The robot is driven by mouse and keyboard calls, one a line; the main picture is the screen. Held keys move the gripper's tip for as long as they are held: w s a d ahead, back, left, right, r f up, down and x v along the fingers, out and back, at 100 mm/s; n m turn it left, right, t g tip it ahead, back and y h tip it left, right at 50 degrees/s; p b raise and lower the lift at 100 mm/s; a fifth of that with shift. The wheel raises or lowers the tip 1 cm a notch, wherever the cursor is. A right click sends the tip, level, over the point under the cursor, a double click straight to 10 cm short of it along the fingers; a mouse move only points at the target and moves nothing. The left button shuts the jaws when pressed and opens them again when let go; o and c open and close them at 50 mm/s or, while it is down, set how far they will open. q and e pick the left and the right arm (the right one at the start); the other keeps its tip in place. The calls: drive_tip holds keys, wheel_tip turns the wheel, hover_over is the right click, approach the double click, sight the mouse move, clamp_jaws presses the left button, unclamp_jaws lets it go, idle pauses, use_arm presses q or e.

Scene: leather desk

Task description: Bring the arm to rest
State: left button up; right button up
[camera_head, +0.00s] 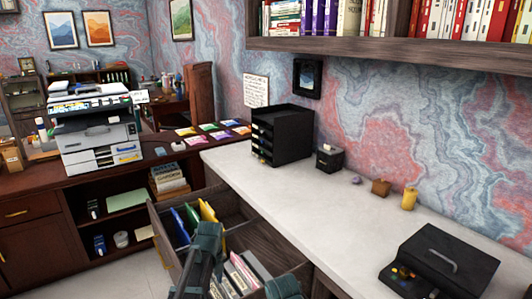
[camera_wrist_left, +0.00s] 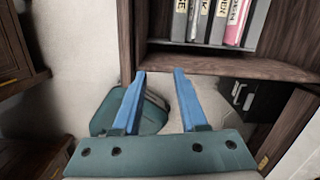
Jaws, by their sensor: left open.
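My left gripper (camera_wrist_left: 158,72) shows in the left wrist view with its two blue fingers spread apart and nothing between them. In the head view, teal parts of my body show at the bottom, in front of an open wooden drawer (camera_head: 262,236). The drawer holds blue and yellow folders (camera_head: 207,212) and several books. In the wrist view, a dark wooden edge (camera_wrist_left: 230,66) and upright binders (camera_wrist_left: 197,20) lie beyond the fingertips. The fingers touch nothing that I can see. I cannot make out my right gripper.
A pale desktop (camera_head: 330,207) bears a black tray stack (camera_head: 283,135), a small black box (camera_head: 330,159), a yellow candle (camera_head: 409,199) and a black device (camera_head: 440,263). A printer (camera_head: 97,132) stands on the left cabinet. A bookshelf (camera_head: 400,48) overhangs the desk. Open floor (camera_head: 125,275) lies at lower left.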

use_arm(q)
drive_tip(key=s+d+f+n+b, duration=0.3)
drive_tip(key=s+d+n, duration=0.1)
drive_tip(key=s+n, duration=0.35)
drive_tip(key=s+d+f+n+g+b, duration=0.1)
drive_tip(key=s+d+f+n+b, duration=0.2)
drive_tip(key=s+n, duration=0.45)
drive_tip(key=s+d+f+n+b, duration=0.3)
drive_tip(key=s+d+f+n, duration=0.1)
drive_tip(key=s+n, duration=0.4)
use_arm(e)
wheel_tip(320, 180, down, 10)
drive_tip(key=r, duration=0.1)
use_arm(q)
wheel_tip(320, 180, up, 17)
drive_tip(key=w+p, duration=0.1)
drive_tip(key=p, duration=1.5)
drive_tip(key=shift+w+n, duration=0.25)
drive_tip(key=shift+n, duration=0.05)
use_arm(e)
wheel_tip(320, 180, up, 16)
use_arm(q)
drive_tip(key=shift+f, duration=0.1)
use_arm(e)
drive_tip(key=shift+f, duration=0.1)
